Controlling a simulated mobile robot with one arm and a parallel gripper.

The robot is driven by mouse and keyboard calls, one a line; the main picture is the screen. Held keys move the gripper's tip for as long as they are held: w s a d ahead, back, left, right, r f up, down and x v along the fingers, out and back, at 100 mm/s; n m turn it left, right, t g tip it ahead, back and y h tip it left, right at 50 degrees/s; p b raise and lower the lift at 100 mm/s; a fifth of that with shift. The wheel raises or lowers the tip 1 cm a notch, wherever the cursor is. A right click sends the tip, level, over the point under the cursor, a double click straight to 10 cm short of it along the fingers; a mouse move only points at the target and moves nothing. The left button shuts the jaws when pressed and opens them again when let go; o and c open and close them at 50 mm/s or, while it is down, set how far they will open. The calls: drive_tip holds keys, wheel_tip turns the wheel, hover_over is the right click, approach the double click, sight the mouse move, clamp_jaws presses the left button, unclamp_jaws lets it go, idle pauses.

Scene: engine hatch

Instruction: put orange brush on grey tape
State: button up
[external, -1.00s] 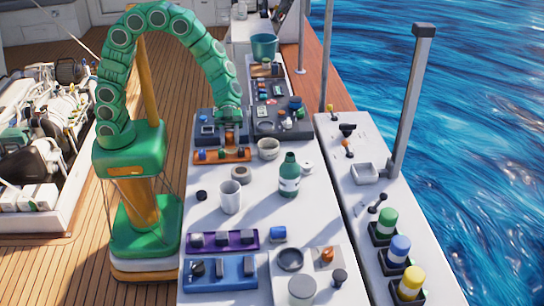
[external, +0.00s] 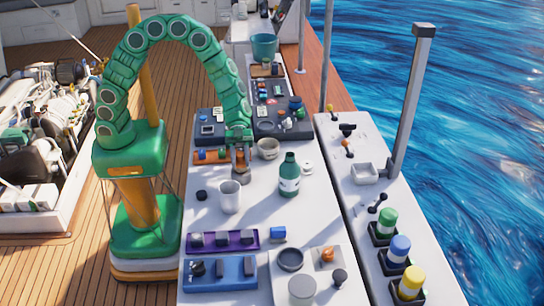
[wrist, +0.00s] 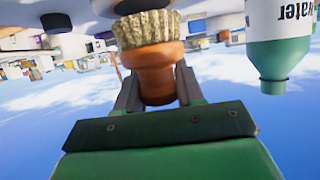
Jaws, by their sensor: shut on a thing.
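My gripper (external: 240,157) is shut on the orange brush, pointing down over the white bench. In the wrist view my gripper (wrist: 158,88) holds the round orange-brown handle of the orange brush (wrist: 155,66), with its tan bristles facing away from my gripper. The grey tape (external: 241,177) is a small roll on the bench directly below my gripper and mostly hidden behind the brush. A dark round edge beyond the bristles in the wrist view may be the tape. I cannot tell whether bristles and tape touch.
A white mug (external: 230,196) stands just in front of the tape. A green bottle (external: 289,175) stands to the right, and a beige bowl (external: 268,149) behind right. An orange tray (external: 208,156) lies behind left. A small black knob (external: 201,195) is at the left.

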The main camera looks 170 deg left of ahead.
drive_tip(key=shift+f, duration=0.4)
drive_tip(key=shift+f, duration=0.15)
drive_tip(key=o, duration=1.1)
drive_tip(key=shift+v, duration=6.1)
drive_tip(key=shift+w, duration=0.1)
